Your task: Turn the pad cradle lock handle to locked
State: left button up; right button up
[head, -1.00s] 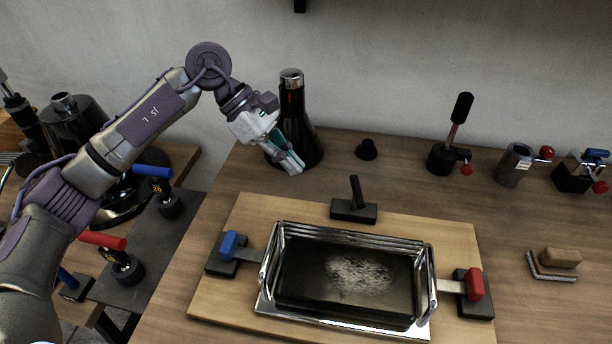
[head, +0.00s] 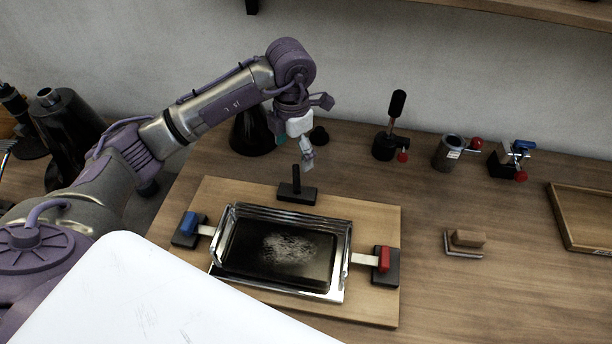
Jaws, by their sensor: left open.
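The pad cradle is a shiny metal tray frame (head: 343,262) holding a dark pad (head: 270,254) with a pale, worn patch. It sits on a light wooden board (head: 222,190). A black upright handle on a flat black base (head: 297,193) stands behind the cradle; I cannot tell for certain that it is the lock handle. A blue-handled clamp (head: 188,224) is at the cradle's left and a red-handled clamp (head: 384,260) at its right. My left gripper (head: 308,164) is open, pointing down just above and beside the black handle, apparently empty. My right gripper is out of view.
A black lever (head: 396,108), a metal cylinder (head: 449,150), and a blue-handled block (head: 508,158) line the back. A wooden tray (head: 566,222) is at right.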

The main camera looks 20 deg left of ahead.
aim_at(297, 178)
pick_arm(q)
notch_tip(297, 178, down, 4)
jog(key=shift+s+r+p, duration=0.1)
jog(key=shift+r+p, duration=0.05)
jog(key=shift+p, duration=0.4)
jog(key=f, duration=0.2)
jog(key=f+p, duration=0.1)
jog(key=f, duration=0.3)
jog(key=shift+d, duration=0.25)
jog(key=shift+f+p, duration=0.35)
jog(key=shift+f, duration=0.4)
jog(key=shift+c, duration=1.7)
jog(key=c, duration=0.5)
grip_shut()
jog(key=c, duration=0.7)
grip_release()
jog(key=b, duration=0.1)
jog(key=m+b, duration=0.1)
jog(key=shift+a+f+m+b, duration=0.1)
jog(key=shift+f+m+b, duration=0.2)
jog(key=shift+o, duration=0.4)
jog(key=shift+m+b, duration=0.4)
jog(key=shift+r+m, duration=0.25)
jog(key=shift+m, duration=0.05)
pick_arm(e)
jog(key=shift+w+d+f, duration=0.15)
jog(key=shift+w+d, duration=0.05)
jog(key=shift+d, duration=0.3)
